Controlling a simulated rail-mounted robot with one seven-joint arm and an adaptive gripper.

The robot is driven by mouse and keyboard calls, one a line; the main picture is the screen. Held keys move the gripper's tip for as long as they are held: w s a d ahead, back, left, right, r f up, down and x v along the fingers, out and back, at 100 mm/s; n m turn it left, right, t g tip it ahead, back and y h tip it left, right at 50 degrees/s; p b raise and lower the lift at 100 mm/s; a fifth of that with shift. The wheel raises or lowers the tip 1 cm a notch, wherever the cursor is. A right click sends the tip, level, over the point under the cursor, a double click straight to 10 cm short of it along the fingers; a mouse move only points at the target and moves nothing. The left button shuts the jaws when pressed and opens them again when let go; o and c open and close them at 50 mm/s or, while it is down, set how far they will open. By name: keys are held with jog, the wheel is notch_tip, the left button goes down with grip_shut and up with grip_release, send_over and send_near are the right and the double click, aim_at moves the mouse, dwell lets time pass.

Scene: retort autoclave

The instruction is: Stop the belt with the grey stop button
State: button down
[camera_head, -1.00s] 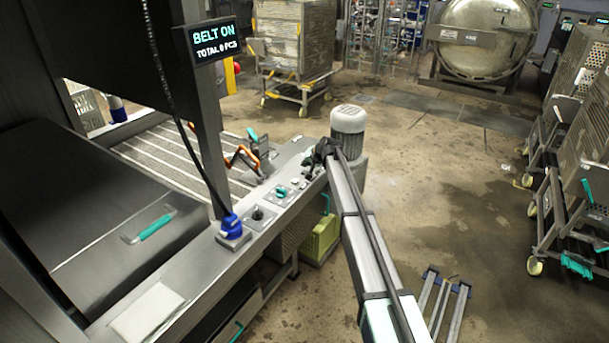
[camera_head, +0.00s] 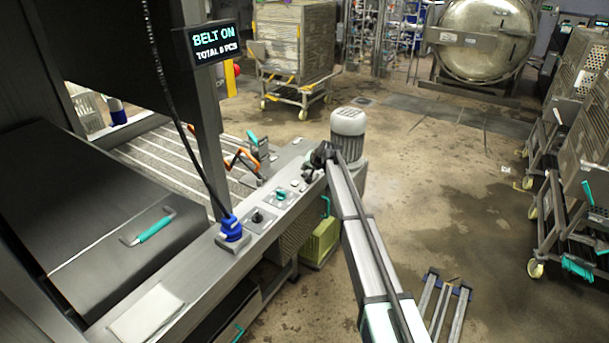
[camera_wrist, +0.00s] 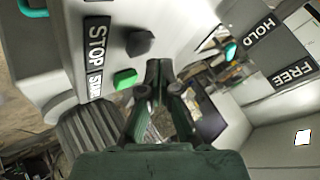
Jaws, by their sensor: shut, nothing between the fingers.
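In the wrist view the grey stop button (camera_wrist: 140,43), dark and faceted, sits beside the STOP label (camera_wrist: 96,42) on a pale panel. A green button (camera_wrist: 125,78) sits beside the START label (camera_wrist: 95,84). My gripper (camera_wrist: 157,66) is shut and empty. Its tips appear just below and right of the grey button in the picture; whether they touch the panel I cannot tell. In the head view my gripper (camera_head: 321,153) is at the far end of the control bench (camera_head: 205,254), and the buttons are hidden there. The display (camera_head: 213,40) reads BELT ON.
A grey motor (camera_head: 348,124) stands just beyond my gripper. A teal knob (camera_head: 280,193) and a black knob (camera_head: 257,216) are on the bench. In the wrist view, HOLD (camera_wrist: 264,29) and FREE (camera_wrist: 294,71) labels are at the right. The floor (camera_head: 440,180) right of my arm is mostly open.

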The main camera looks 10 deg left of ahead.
aim_at(306, 174)
jog(key=shift+f, duration=0.1)
dwell(0.5)
jog(key=shift+f+b, duration=0.35)
jog(key=shift+b, duration=0.05)
jog(key=shift+f+b, duration=0.35)
jog(key=shift+f, duration=0.2)
dwell(0.7)
jog(key=shift+r, duration=1)
jog(key=shift+r+p, duration=0.8)
jog(key=shift+r, duration=1.7)
